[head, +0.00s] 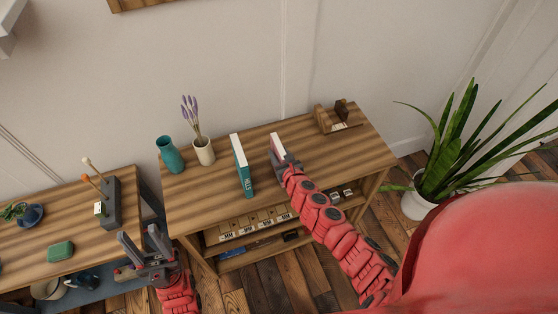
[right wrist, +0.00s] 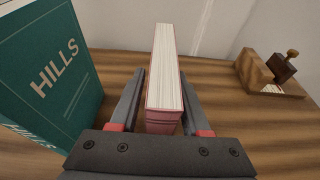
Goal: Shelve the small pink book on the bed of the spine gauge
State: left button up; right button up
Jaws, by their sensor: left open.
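The small pink book (head: 277,144) stands upright on the wooden table (head: 220,183) in the head view. In the right wrist view its pale page edge (right wrist: 165,65) faces up. My right gripper (head: 283,161) is at the near end of the book. In the right wrist view its fingers (right wrist: 163,100) lie on both sides of the book, with narrow gaps. The wooden spine gauge (head: 324,120) is at the table's back right and also shows in the right wrist view (right wrist: 258,78). My left gripper (head: 146,250) is open and empty, in front of the table's left end.
A taller teal book (head: 243,172), lettered HILLS, stands just left of the pink book. A teal vase (head: 170,156) and a cream vase with lavender (head: 204,153) stand at the back left. The tabletop between pink book and gauge looks clear. A plant (head: 425,195) is at right.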

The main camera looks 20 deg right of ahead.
grip_shut()
jog(key=shift+r, duration=0.1)
dwell(0.3)
